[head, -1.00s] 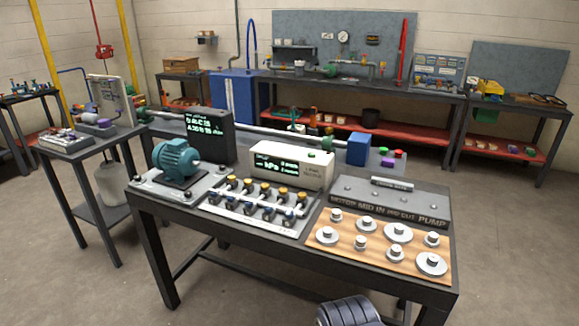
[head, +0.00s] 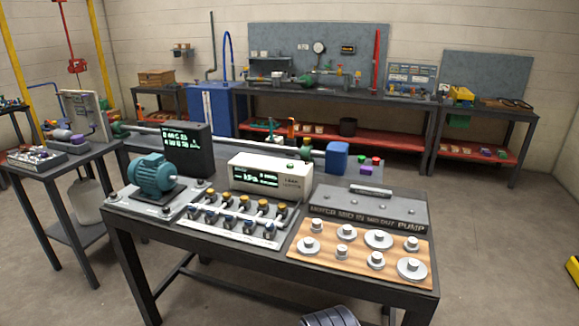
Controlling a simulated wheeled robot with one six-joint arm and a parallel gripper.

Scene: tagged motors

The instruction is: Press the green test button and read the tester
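A white tester box (head: 307,187) with a dark screen stands at the back of the near bench. Its screen (head: 255,178) shows bright green-white text with "kPa"; the other characters are too small to read surely. A small green button (head: 291,165) sits on the tester's top, toward the right. A black display box (head: 188,150) to its left also shows lit text, which I cannot read clearly. A second green button (head: 361,158) shows farther back, beside a red one. My gripper is not in view; only a dark ribbed part shows at the bottom edge.
The near bench (head: 190,240) also holds a teal motor (head: 152,174), a valve manifold (head: 233,217), a grey pump block (head: 370,205) and a wooden board (head: 343,260) with several metal discs. A side table (head: 60,170) stands left.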

